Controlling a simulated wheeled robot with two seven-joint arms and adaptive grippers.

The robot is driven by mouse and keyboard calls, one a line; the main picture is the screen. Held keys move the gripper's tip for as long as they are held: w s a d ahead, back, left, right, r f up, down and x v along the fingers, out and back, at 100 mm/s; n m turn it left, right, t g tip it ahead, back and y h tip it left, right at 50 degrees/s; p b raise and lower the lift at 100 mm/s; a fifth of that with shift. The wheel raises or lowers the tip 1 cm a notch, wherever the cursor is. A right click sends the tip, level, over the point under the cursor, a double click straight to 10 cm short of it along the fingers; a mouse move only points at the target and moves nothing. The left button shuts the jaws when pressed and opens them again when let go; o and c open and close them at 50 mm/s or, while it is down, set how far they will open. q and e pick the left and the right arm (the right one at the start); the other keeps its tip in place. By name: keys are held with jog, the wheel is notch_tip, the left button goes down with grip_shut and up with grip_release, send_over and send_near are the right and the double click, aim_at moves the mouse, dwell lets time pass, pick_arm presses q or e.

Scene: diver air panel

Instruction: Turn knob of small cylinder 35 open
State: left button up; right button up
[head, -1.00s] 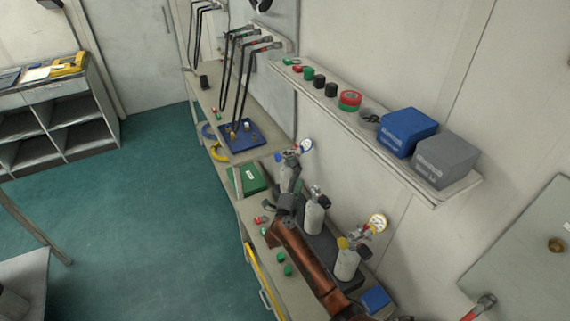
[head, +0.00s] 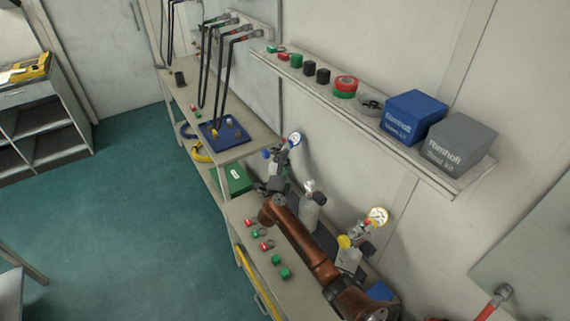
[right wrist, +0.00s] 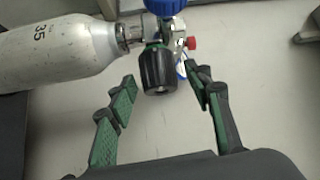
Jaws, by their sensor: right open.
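The small cylinder 35 (right wrist: 60,50) is a pale grey bottle marked "35", lying across the upper left of the right wrist view. Its black ribbed knob (right wrist: 157,70) points down from the valve, in front of my right gripper (right wrist: 162,82). The gripper is open, one green-padded finger on each side of the knob, with gaps visible. A blue handwheel and a small red knob (right wrist: 192,43) are by the valve. In the head view my right gripper (head: 274,186) is at the farthest cylinder (head: 283,168), which it partly hides. My left gripper is not in view.
Two other small cylinders, the middle one (head: 309,211) and the front one (head: 349,258) with a gauge (head: 378,216), stand along the bench near my right arm. Red and green caps (head: 276,260) lie on the bench. A shelf (head: 437,172) with boxes overhangs at right.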

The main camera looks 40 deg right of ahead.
jog(key=c, duration=1.1)
jog(key=shift+n+h+p, duration=0.3)
jog(key=shift+n+p, duration=0.1)
jog(key=shift+p, duration=0.55)
jog(key=shift+c, duration=0.2)
jog(key=shift+t, duration=0.3)
jog(key=shift+n+h+p, duration=0.3)
jog(key=shift+n, duration=0.1)
jog(key=shift+f+n+t+h+b, duration=0.3)
jog(key=shift+f+n+t+b, duration=0.1)
jog(key=shift+n+t+b, duration=1.2)
jog(key=shift+n+b, duration=0.25)
jog(key=shift+n, duration=0.05)
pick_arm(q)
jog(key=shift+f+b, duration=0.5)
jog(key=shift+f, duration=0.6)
pick_arm(e)
jog(key=shift+r+n+t, duration=0.15)
jog(key=shift+n+t, duration=0.35)
jog(key=shift+n, duration=0.2)
jog(key=shift+r, duration=0.1)
